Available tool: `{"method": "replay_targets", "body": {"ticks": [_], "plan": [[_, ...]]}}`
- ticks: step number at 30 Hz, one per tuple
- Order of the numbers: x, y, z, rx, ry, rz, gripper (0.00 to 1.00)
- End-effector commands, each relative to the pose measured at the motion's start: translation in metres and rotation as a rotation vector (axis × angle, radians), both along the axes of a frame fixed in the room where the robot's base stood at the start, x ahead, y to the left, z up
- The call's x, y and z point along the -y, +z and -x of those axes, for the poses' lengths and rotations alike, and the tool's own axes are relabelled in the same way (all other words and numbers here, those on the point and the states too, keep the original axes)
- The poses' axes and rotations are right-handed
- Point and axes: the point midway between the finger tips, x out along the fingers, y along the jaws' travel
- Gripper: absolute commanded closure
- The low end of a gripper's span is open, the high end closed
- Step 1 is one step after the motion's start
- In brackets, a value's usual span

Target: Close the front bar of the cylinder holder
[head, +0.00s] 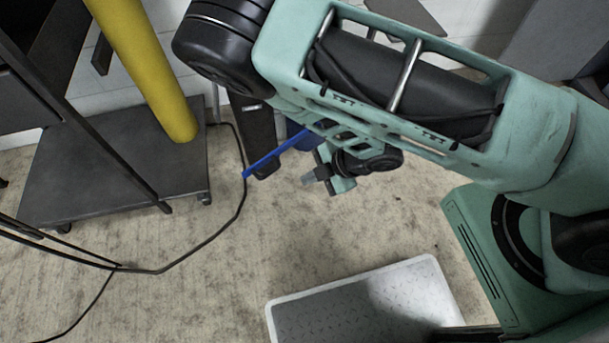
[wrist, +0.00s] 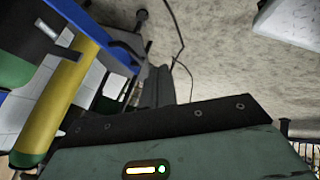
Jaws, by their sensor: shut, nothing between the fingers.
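The yellow cylinder (head: 150,70) stands on a dark grey wheeled base (head: 110,180) at the left of the head view; it also shows at the left of the wrist view (wrist: 58,95). A blue bar (head: 272,158) sticks out past the right side of the base, its near end free in the air. Blue framework (wrist: 95,28) shows in the wrist view. My gripper (head: 310,179) is shut and empty, just right of and slightly below the bar's free end, with a gap between them in the picture. My arm hides the bar's far end and much of the holder.
A black cable (head: 200,255) runs over the floor. A white-rimmed grey platform (head: 365,305) lies at the bottom. Dark posts (head: 85,120) stand at the left. A green part (wrist: 15,60) shows beside the yellow cylinder in the wrist view. Floor below my gripper is clear.

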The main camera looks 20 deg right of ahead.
Motion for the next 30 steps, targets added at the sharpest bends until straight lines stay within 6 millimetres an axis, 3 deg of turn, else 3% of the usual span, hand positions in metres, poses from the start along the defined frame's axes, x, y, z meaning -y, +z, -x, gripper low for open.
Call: {"method": "replay_targets", "body": {"ticks": [12,21,30], "plan": [[-0.049,-0.066,-0.024,0.002,0.002,-0.001,1.0],[-0.061,-0.055,-0.056,0.0,-0.002,0.0,1.0],[-0.062,-0.054,-0.058,0.0,-0.003,0.001,1.0]]}}
